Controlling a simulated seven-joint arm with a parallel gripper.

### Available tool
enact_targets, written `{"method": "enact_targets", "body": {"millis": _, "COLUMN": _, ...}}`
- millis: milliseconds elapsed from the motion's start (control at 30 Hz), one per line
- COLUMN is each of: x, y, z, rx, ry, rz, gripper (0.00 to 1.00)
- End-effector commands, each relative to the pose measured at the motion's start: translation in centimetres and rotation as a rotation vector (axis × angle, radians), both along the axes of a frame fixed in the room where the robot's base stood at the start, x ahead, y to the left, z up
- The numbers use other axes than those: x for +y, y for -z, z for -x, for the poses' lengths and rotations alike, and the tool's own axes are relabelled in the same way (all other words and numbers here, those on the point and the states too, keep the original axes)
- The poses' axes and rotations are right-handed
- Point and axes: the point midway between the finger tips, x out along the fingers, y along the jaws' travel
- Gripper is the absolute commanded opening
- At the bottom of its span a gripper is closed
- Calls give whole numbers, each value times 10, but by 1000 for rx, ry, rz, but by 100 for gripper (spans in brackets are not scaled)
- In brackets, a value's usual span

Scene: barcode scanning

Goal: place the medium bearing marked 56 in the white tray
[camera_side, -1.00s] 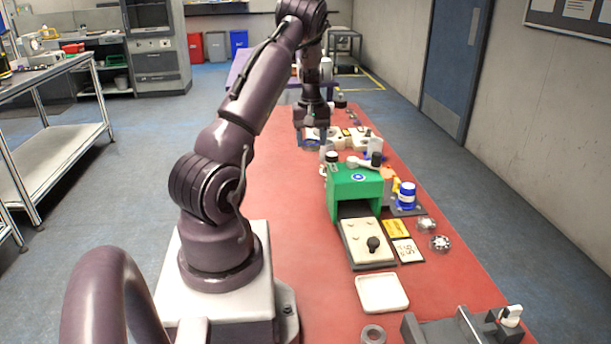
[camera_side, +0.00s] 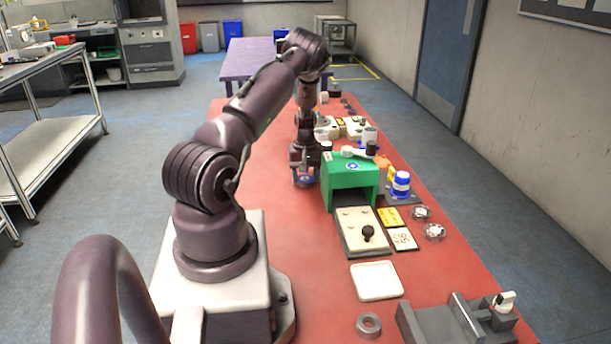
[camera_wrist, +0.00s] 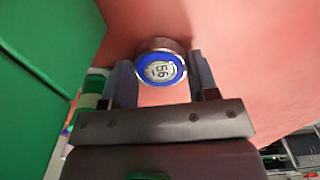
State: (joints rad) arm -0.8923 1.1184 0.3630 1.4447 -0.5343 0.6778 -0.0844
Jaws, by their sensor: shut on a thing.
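My gripper (camera_side: 304,168) is shut on the medium bearing (camera_wrist: 161,69), a metal ring with a blue face and a white centre marked 56. In the side view the bearing (camera_side: 305,181) hangs at the gripper's lower end, low over the red table, left of the green box. In the wrist view the bearing sits between the two finger tips of my gripper (camera_wrist: 160,78). I cannot tell its exact height above the table. The white tray (camera_side: 376,281) lies flat and empty on the table, nearer the camera than the green box.
The green box (camera_side: 350,186) stands close to the gripper's right. A cream panel with a black knob (camera_side: 362,232) lies between it and the tray. A grey ring (camera_side: 369,325) and a grey vise-like fixture (camera_side: 460,320) are near the front. The red table (camera_side: 300,240) left of the panel is clear.

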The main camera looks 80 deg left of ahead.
Motion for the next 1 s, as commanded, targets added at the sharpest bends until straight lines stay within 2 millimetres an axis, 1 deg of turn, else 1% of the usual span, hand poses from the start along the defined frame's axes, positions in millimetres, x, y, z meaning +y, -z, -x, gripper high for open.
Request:
{"method": "enact_targets", "body": {"millis": 200, "x": 1, "y": 0, "z": 0, "rx": -1, "ry": 0, "rz": -2, "gripper": 21}}
{"method": "enact_targets", "body": {"millis": 333, "x": 0, "y": 4, "z": 0, "rx": 0, "ry": 0, "rz": 0, "gripper": 21}}
{"method": "enact_targets", "body": {"millis": 367, "x": 0, "y": 3, "z": 0, "rx": 0, "ry": 0, "rz": 0, "gripper": 61}}
{"method": "enact_targets", "body": {"millis": 400, "x": 0, "y": 3, "z": 0, "rx": 0, "ry": 0, "rz": 0, "gripper": 70}}
{"method": "enact_targets", "body": {"millis": 433, "x": 0, "y": 3, "z": 0, "rx": 0, "ry": 0, "rz": 0, "gripper": 77}}
{"method": "enact_targets", "body": {"millis": 467, "x": 0, "y": 3, "z": 0, "rx": 0, "ry": 0, "rz": 0, "gripper": 80}}
{"method": "enact_targets", "body": {"millis": 767, "x": 0, "y": 0, "z": 0, "rx": -1, "ry": 0, "rz": -2, "gripper": 80}}
{"method": "enact_targets", "body": {"millis": 867, "x": 1, "y": -10, "z": -1, "rx": -2, "ry": 1, "rz": -4, "gripper": 80}}
{"method": "enact_targets", "body": {"millis": 967, "x": 1, "y": -27, "z": -1, "rx": -2, "ry": 1, "rz": -4, "gripper": 80}}
{"method": "enact_targets", "body": {"millis": 1000, "x": 1, "y": -36, "z": -1, "rx": -3, "ry": 1, "rz": -5, "gripper": 80}}
